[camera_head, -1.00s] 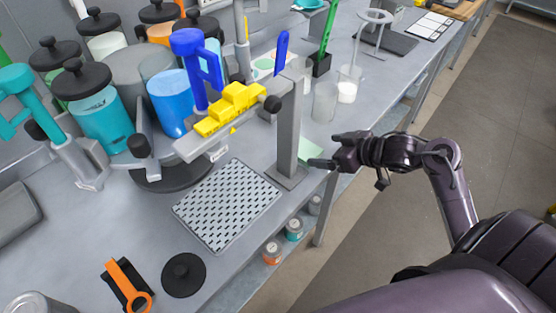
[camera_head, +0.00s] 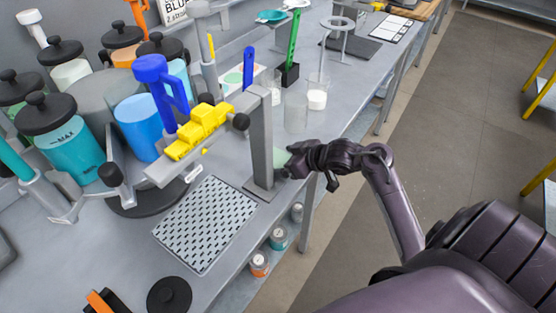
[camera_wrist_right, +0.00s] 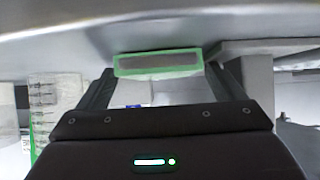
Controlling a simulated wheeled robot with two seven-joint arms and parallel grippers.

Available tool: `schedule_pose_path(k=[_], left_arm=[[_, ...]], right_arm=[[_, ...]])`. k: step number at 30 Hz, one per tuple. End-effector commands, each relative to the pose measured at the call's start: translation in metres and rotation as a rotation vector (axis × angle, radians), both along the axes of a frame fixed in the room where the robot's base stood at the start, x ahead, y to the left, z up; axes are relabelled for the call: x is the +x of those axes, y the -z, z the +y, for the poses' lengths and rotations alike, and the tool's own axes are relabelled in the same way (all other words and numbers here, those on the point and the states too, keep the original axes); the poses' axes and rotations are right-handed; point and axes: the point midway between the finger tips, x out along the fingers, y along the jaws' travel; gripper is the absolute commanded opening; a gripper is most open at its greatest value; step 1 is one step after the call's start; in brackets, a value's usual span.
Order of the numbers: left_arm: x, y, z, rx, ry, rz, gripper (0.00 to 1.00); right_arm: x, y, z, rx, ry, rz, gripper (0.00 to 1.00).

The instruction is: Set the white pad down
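My right gripper (camera_head: 287,164) is at the table's front edge, just right of the grey post (camera_head: 262,140). A pale green flat piece (camera_head: 280,157) lies there between the post and the gripper, partly hidden. In the right wrist view, the fingers (camera_wrist_right: 160,80) are spread apart, and a green-rimmed piece with a grey middle (camera_wrist_right: 160,64) shows at their tips. I cannot tell whether they touch it. A flat white pad (camera_head: 237,79) with a green disc on it lies farther back on the table, partly hidden by the blue tool. My left gripper is not in view.
A perforated grey mat (camera_head: 205,222) lies left of the post. A yellow clamp block (camera_head: 200,130) sits on the arm above it. Clear beakers (camera_head: 296,112) stand behind the gripper. Small jars (camera_head: 278,238) stand below the table edge. Open floor (camera_head: 440,130) is to the right.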

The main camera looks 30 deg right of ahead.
Motion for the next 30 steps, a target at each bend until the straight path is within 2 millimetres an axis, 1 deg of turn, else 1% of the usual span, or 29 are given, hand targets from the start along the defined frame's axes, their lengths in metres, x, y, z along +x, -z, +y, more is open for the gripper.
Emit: schedule_pose_path(k=[1,2,12,19,23,26,29,30], left_arm=[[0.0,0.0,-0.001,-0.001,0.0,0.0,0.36],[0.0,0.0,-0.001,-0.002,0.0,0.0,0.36],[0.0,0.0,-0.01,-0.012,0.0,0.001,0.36],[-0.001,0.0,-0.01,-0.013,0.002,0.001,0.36],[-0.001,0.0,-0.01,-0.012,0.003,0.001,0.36],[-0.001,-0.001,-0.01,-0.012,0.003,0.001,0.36],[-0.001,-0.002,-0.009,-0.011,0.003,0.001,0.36],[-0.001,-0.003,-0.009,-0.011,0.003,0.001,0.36]], right_arm=[[0.0,0.0,0.0,0.0,0.0,0.0,0.83],[0.0,0.0,0.0,0.0,0.0,0.0,0.79],[0.0,0.0,0.0,0.0,0.0,-0.001,0.35],[0.0,-0.002,0.0,-0.001,0.0,-0.001,0.34],[0.0,-0.009,-0.001,-0.001,0.0,-0.004,0.34],[0.001,-0.021,-0.001,-0.002,-0.001,-0.004,0.34],[0.001,-0.04,-0.001,-0.004,-0.002,-0.006,0.34],[0.001,-0.049,-0.001,-0.006,-0.002,-0.007,0.34]])
